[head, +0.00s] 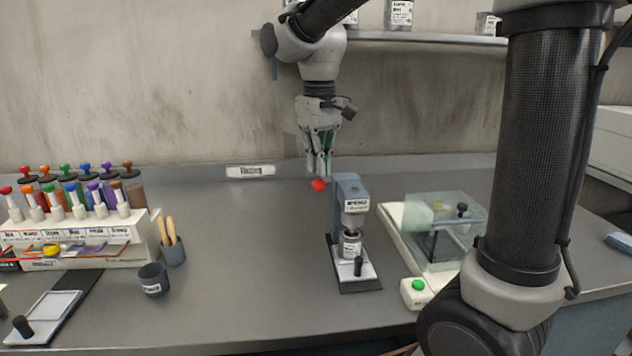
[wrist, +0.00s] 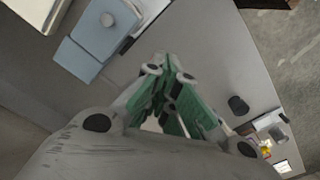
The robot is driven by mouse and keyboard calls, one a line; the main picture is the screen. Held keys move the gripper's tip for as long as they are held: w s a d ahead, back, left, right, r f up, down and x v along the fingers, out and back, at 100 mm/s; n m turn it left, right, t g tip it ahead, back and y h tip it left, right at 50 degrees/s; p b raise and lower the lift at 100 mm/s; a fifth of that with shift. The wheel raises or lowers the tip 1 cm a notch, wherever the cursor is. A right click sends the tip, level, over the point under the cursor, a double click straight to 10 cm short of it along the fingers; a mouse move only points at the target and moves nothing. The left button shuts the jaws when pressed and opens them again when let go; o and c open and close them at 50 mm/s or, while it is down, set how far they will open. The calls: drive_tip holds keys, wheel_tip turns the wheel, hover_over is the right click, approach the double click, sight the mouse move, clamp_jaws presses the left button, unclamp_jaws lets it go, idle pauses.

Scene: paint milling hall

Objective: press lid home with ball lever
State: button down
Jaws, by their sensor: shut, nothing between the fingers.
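A blue-grey press (head: 349,190) stands on a dark base at the centre of the bench; its top also shows in the wrist view (wrist: 93,42). A red lever ball (head: 319,185) sticks out at its left side. A small labelled jar (head: 350,246) with a dark top stands under the press head; whether its lid is seated cannot be told. My gripper (head: 319,173) points down with shut, empty fingers, close above the red ball in the head view; contact cannot be told. The fingers also show in the wrist view (wrist: 162,62), where the ball is not visible.
A clear-covered machine (head: 445,230) and a box with a green button (head: 416,291) stand right of the press. A dark cup (head: 153,279) and a rack of coloured bottles (head: 75,235) stand left. The bench between cup and press is clear. A shelf (head: 430,38) runs behind.

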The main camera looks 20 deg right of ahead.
sight(319, 183)
drive_tip(key=shift+f, duration=3.5)
drive_tip(key=shift+r, duration=3.9)
drive_tip(key=shift+r, duration=0.1)
drive_tip(key=shift+r, duration=2.4)
